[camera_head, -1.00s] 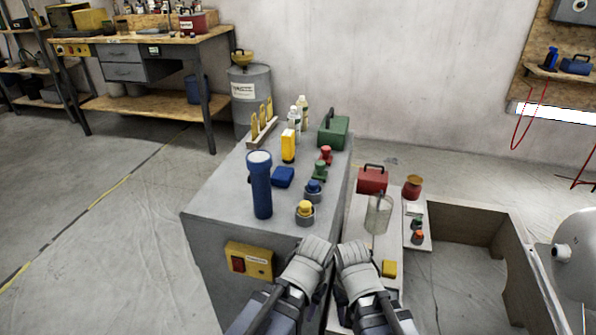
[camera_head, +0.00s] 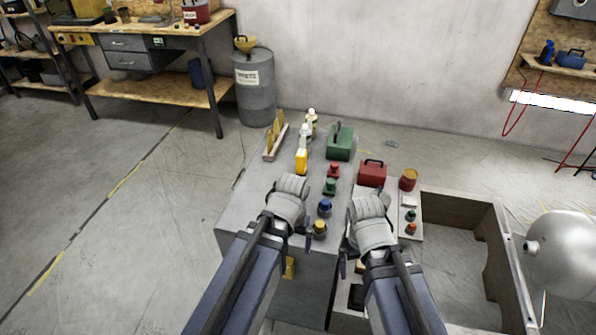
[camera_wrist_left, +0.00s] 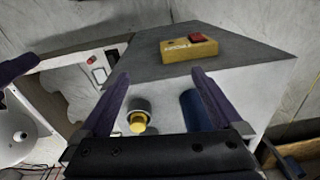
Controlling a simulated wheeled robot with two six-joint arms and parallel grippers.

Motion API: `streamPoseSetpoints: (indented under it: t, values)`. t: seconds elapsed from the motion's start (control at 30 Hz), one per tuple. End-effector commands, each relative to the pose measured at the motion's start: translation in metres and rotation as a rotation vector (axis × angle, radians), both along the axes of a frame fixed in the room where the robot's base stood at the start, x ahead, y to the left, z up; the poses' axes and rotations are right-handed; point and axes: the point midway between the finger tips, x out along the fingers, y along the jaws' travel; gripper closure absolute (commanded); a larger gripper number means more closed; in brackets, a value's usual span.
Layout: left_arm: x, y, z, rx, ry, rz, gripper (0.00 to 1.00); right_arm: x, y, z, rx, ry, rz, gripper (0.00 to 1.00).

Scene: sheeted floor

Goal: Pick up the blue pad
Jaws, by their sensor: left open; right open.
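The blue pad is not visible now; in the head view my left arm covers the part of the grey cabinet top (camera_head: 262,185) where a small blue block lay earlier. My left gripper (camera_head: 305,240) is over the cabinet's near part, mostly hidden behind its own wrist. In the left wrist view the left gripper (camera_wrist_left: 160,75) is open, with nothing held between its fingers. A dark blue cylinder (camera_wrist_left: 197,112), likely the blue flashlight, shows beside one finger. My right gripper (camera_head: 344,260) is open by the cabinet's right edge, largely hidden by its wrist.
A yellow knob (camera_head: 319,228), blue knob (camera_head: 324,207), green knob (camera_head: 330,187) and red knob (camera_head: 333,170) line the cabinet's right side. A red toolbox (camera_head: 372,172) is to the right.

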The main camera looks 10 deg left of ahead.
Motion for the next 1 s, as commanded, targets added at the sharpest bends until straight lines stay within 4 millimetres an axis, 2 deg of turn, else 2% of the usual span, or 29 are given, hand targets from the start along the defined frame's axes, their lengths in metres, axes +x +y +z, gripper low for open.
streamPoseSetpoints:
  t: [0.03,0.1,0.3,0.57,0.63,1.0]
  values:
    - [0.003,0.006,0.037,-0.005,-0.005,0.018,0.0,0.0,0.0,0.037,0.001,0.0,0.0,0.0]
    - [0.006,0.013,0.056,-0.011,-0.012,0.037,0.0,0.0,0.0,0.056,0.001,0.0,-0.001,0.0]
    - [0.012,0.027,0.098,-0.026,-0.028,0.077,0.0,0.0,0.001,0.098,0.003,0.001,-0.001,0.0]
    - [0.018,0.042,0.142,-0.039,-0.043,0.118,0.0,0.0,0.001,0.142,0.004,0.001,-0.001,0.0]
    - [0.025,0.041,0.131,-0.034,-0.037,0.021,0.0,0.0,0.001,0.13,0.004,0.001,-0.001,0.0]
    - [0.056,0.041,0.13,-0.012,-0.001,-0.569,0.0,0.0,0.001,0.13,0.004,0.001,-0.001,0.0]
